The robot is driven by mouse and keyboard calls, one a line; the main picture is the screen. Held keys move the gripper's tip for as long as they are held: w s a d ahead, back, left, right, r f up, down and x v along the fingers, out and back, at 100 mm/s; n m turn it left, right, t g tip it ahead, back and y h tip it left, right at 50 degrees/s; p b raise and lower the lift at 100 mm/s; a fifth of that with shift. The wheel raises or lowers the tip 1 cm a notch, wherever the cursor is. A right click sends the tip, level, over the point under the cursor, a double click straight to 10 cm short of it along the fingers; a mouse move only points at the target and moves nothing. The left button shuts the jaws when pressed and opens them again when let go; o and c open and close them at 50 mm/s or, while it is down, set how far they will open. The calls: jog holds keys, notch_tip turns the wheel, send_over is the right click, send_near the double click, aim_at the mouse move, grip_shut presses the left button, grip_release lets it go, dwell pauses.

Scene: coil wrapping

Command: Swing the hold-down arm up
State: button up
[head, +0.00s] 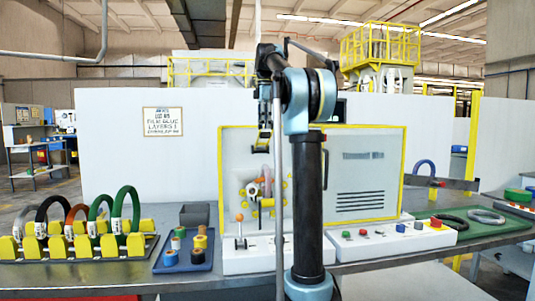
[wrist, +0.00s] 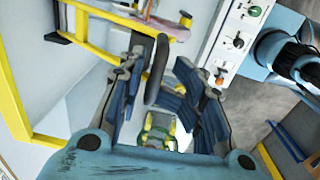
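My gripper (head: 263,137) hangs in front of the yellow-framed machine (head: 372,128), above its orange and white winding parts (head: 262,187). In the wrist view my gripper (wrist: 160,62) has its two blue-padded fingers spread apart. A dark rounded bar (wrist: 156,70), which looks like the hold-down arm, shows between the fingers, nearer the left one. I see no finger closed on it, and its depth relative to the fingertips is unclear. In the head view a dark upright piece (head: 259,210) stands below the winding parts; I cannot tell if it is the same bar.
Several coils (head: 118,212) stand in yellow holders at the left. A blue tray (head: 171,265) holds small rolls. A button box (head: 385,243) and green mat (head: 490,231) lie right.

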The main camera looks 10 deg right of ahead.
jog(key=s+f, duration=0.1)
jog(key=f, duration=0.2)
jog(key=s+f, duration=0.1)
jog(key=f, duration=0.3)
jog(key=s+f, duration=0.2)
jog(key=f, duration=0.2)
jog(key=shift+s+d+f, duration=0.1)
jog(key=shift+d+f, duration=0.05)
jog(key=shift+d, duration=0.2)
